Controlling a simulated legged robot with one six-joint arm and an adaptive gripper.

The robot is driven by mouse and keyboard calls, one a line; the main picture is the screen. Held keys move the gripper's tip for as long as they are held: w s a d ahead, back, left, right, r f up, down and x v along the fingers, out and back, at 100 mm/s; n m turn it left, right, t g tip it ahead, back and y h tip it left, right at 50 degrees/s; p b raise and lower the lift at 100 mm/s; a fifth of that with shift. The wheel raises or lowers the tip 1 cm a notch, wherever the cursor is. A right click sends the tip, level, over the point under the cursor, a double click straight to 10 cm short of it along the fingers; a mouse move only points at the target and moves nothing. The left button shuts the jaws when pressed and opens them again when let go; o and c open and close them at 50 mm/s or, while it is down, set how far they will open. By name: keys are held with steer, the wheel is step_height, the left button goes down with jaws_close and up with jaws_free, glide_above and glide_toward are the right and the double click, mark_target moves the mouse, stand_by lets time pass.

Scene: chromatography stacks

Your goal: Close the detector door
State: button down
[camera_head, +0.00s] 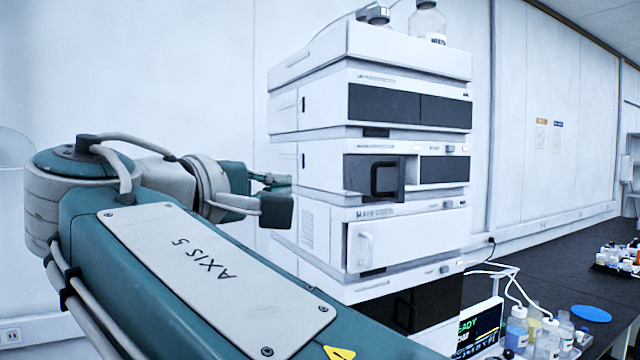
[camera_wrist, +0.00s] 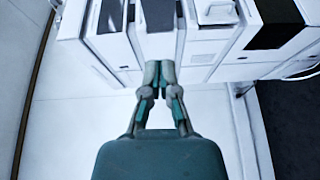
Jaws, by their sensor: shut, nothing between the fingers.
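The white instrument stack (camera_head: 318,110) stands on the dark bench. Its second box from the top has a dark door (camera_head: 357,170) with a black handle (camera_head: 384,179) at the front; it seems to stand slightly proud of the box. The small labels are too blurred to tell which box is the detector. My gripper (camera_head: 284,181) is at the left side of the stack, level with this box, partly hidden by my arm. In the wrist view, my gripper (camera_wrist: 160,70) is shut and empty, its tips close to the box's white side (camera_wrist: 158,46). I cannot tell if they touch.
Below is a white door (camera_head: 400,243) with a white handle, then a dark lower door (camera_head: 425,305). Bottles (camera_head: 427,22) stand on top of the stack. A small screen (camera_head: 478,330), solvent bottles (camera_head: 517,330) and a blue disc (camera_head: 591,313) are on the bench at right.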

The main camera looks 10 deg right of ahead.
steer(key=s+d+x, duration=0.2)
steer(key=x, duration=1.1)
steer(key=shift+s, duration=0.15)
